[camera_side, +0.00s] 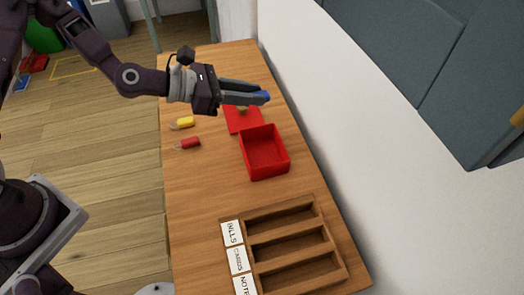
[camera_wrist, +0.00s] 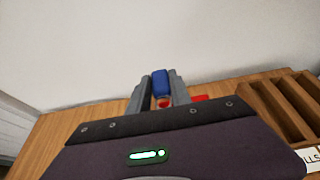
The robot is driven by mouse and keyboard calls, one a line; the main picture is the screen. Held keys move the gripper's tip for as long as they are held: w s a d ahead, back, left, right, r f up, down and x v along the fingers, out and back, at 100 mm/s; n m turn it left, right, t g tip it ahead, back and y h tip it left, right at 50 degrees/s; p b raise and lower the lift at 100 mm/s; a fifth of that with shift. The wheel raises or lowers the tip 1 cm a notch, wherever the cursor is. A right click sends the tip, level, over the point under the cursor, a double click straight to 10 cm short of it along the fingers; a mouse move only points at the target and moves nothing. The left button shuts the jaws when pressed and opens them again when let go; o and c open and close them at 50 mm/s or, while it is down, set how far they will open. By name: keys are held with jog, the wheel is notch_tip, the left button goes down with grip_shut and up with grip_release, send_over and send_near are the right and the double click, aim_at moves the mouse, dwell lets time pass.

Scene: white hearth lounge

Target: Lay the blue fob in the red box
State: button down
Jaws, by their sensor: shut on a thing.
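My gripper (camera_side: 266,95) is shut on the blue fob (camera_side: 263,96) and holds it in the air above the wooden table. In the wrist view the blue fob (camera_wrist: 160,84) sits between my two grey fingers (camera_wrist: 160,90). The open red box (camera_side: 264,152) stands on the table, below and beyond the fingertips toward the front in the side view; it looks empty. Its red lid (camera_side: 241,122), with a small brown knob, lies flat beside it, under my gripper. In the wrist view, only bits of red show around the fingers, mostly hidden.
A yellow fob (camera_side: 183,123) and a red fob (camera_side: 188,143) lie at the table's left side. A wooden tray (camera_side: 290,250) with labelled compartments stands at the near end; it also shows in the wrist view (camera_wrist: 278,104). A white wall (camera_side: 330,130) runs along the table's right edge.

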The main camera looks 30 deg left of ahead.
send_over(253, 149)
notch_tip(253, 149, down, 10)
jog(key=shift+f, duration=0.1)
jog(key=shift+f, duration=0.1)
jog(key=shift+f, duration=0.35)
jog(key=shift+f, duration=0.15)
jog(key=c, duration=1.2)
grip_release()
